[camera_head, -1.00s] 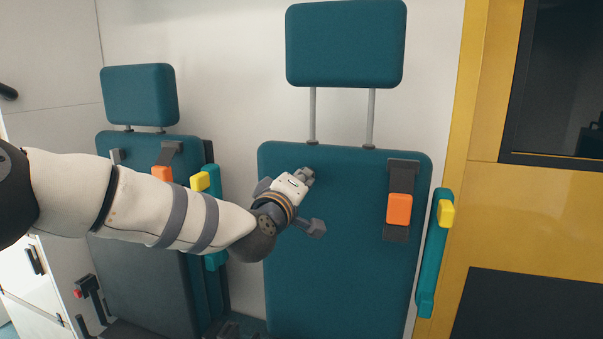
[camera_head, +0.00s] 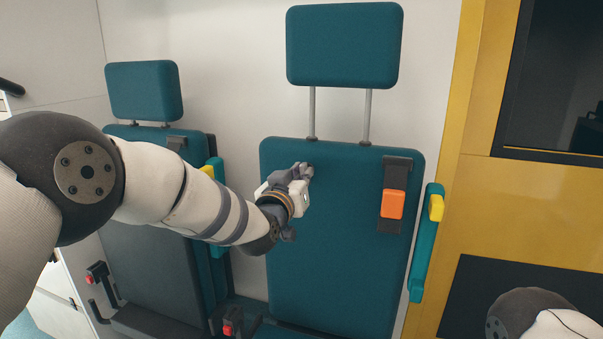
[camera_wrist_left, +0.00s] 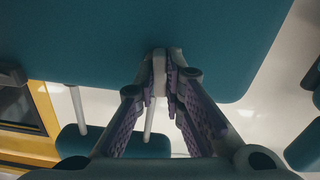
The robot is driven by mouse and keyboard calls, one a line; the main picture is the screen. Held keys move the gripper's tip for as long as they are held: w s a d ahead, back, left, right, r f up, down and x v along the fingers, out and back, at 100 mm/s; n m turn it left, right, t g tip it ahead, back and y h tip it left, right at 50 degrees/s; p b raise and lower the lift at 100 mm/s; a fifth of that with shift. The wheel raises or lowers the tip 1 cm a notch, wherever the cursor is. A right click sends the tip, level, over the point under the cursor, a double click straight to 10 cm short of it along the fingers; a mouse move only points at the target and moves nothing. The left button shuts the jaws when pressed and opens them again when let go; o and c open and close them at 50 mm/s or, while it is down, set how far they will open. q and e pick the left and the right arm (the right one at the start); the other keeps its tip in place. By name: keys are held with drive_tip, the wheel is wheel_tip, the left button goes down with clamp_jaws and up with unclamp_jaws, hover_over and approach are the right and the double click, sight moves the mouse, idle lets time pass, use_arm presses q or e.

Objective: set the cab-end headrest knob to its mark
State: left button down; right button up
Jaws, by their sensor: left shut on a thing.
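The right-hand seat has a teal backrest (camera_head: 335,240) and a teal headrest (camera_head: 343,45) on two grey posts (camera_head: 312,112). My left gripper (camera_head: 305,170) is at the backrest's upper left, just below the left post. In the left wrist view its fingers (camera_wrist_left: 166,75) are shut on a small pale grey piece, the knob (camera_wrist_left: 159,68), near the backrest's edge. That view is upside down and also shows the headrest (camera_wrist_left: 105,145) and posts. The fingers hide most of the knob. I cannot make out its mark. My right gripper is out of view.
A second teal seat (camera_head: 145,90) stands at the left, partly behind my left arm. An orange buckle on a dark strap (camera_head: 392,204) and a teal armrest with yellow tip (camera_head: 427,240) are at the right. A yellow wall (camera_head: 540,200) stands beyond.

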use_arm(q)
drive_tip(key=shift+r+m, duration=0.35)
drive_tip(key=shift+m, duration=0.45)
drive_tip(key=shift+a, duration=0.1)
drive_tip(key=c, duration=1.7)
unclamp_jaws()
drive_tip(key=shift+w, duration=0.1)
drive_tip(key=shift+f, duration=0.2)
drive_tip(key=v, duration=1.2)
